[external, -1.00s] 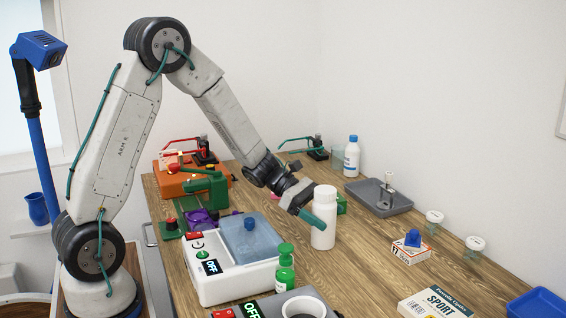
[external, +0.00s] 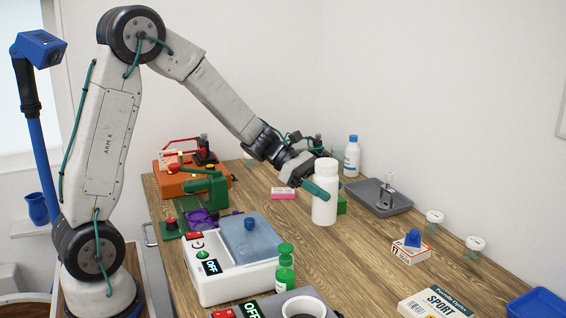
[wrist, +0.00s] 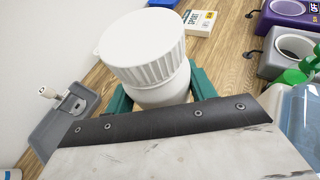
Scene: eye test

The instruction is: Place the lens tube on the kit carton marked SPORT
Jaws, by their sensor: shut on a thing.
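A white bottle-shaped container with a ribbed cap (external: 325,200) is upright between the teal fingers of my gripper (external: 316,189), which is shut on it. It fills the middle of the wrist view (wrist: 150,60), with the fingers at both sides of its body; its base is hidden there. I cannot tell from its look whether it is the lens tube, and no other thing clearly looks like one. The carton marked SPORT (external: 437,304) lies flat at the front right, apart from my gripper, with its top bare. It also shows at the top of the wrist view (wrist: 200,22).
A smaller carton (external: 409,253) with a blue thing on it lies behind the SPORT carton. Two white-topped fixtures (external: 475,243) stand along the right edge. A grey tray (external: 365,197) is at the back.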

